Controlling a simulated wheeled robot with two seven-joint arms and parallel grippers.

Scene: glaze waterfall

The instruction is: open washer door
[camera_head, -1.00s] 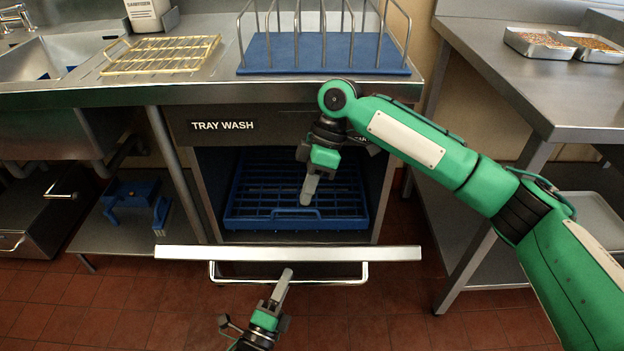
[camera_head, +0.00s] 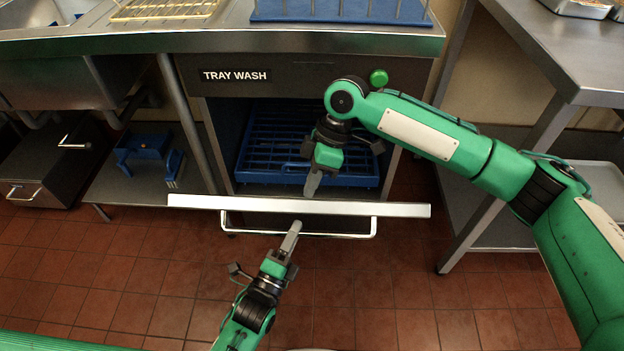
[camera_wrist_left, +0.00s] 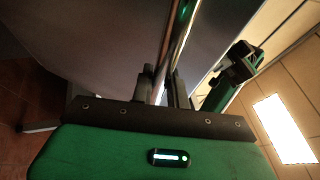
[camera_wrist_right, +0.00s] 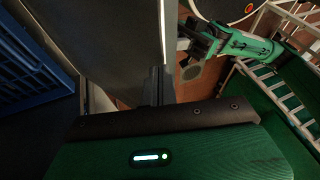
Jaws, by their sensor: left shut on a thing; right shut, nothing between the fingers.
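The tray washer has its TRAY WASH label (camera_head: 236,75) above an open cavity. Its door (camera_head: 390,210) is partly lowered, with its pale top edge spanning the front, away from the cavity. The door handle (camera_head: 350,236) is a bright bar on the outer side. My left gripper (camera_head: 294,228) is shut on the handle; the left wrist view shows the bar (camera_wrist_left: 178,45) running between the fingers. My right gripper (camera_head: 311,188) is shut and empty, pointing down on the cavity side of the door's top edge. The right wrist view shows its fingers (camera_wrist_right: 155,85) close beside the door; contact is unclear.
A blue rack (camera_head: 265,165) sits inside the cavity. A steel counter (camera_head: 290,40) is above, and a steel table (camera_head: 540,60) stands at right. A shelf (camera_head: 110,185) with blue items is at left. The tiled floor (camera_head: 390,300) before the door is clear.

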